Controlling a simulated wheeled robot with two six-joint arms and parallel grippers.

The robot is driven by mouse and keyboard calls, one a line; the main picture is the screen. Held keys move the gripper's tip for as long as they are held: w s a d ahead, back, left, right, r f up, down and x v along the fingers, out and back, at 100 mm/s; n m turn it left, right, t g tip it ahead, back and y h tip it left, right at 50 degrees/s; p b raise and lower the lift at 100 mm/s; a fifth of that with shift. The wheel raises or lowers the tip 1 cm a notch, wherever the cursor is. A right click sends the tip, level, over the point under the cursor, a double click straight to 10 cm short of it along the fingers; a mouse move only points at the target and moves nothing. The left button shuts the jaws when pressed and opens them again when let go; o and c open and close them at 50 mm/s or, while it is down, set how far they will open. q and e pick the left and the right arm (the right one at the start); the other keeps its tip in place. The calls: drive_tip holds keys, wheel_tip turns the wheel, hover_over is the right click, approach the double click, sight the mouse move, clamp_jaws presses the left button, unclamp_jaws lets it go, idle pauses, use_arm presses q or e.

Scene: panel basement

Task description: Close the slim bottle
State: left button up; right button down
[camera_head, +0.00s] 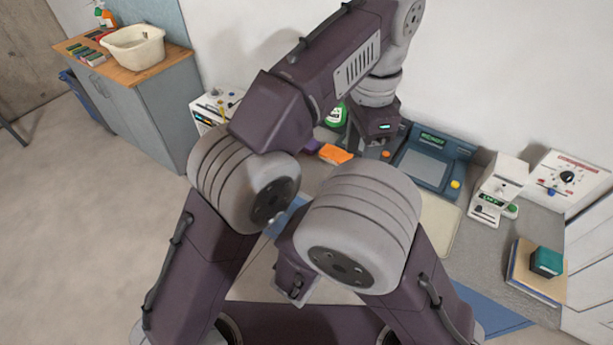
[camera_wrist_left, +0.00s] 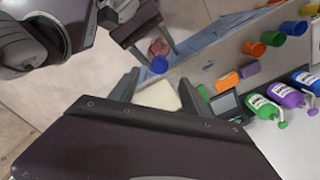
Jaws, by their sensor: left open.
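No bottle can be told for sure as the slim one. In the left wrist view a green bottle (camera_wrist_left: 262,107), a purple bottle (camera_wrist_left: 287,95) and a blue bottle (camera_wrist_left: 306,79) with white labels stand at the right edge. Part of a green bottle (camera_head: 336,114) shows beside my left wrist in the head view. My left gripper (camera_wrist_left: 157,88) is open and empty, its fingers apart above the bench, away from the bottles; in the head view it points down (camera_head: 375,150).
An orange block (camera_head: 335,154) sits by my left gripper. A blue-grey device (camera_head: 424,170), a pale mat (camera_head: 437,225) and a white instrument (camera_head: 499,187) occupy the bench. A basin (camera_head: 133,47) stands far left.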

use_arm(q)
drive_tip(key=w+a+f+n, duration=0.3)
drive_tip(key=a+f+n, duration=0.6)
drive_tip(key=a+f, duration=0.55)
drive_tip(key=s+a+f+n+t, duration=0.1)
drive_tip(key=s+a+f+n, duration=0.5)
drive_tip(key=s+a+f, duration=0.3)
drive_tip(key=s+a, duration=0.1)
drive_tip(key=a, duration=0.1)
drive_tip(key=shift+s+a+f+n, duration=0.2)
drive_tip(key=shift+s+a+n, duration=0.1)
drive_tip(key=shift+s+a, duration=0.05)
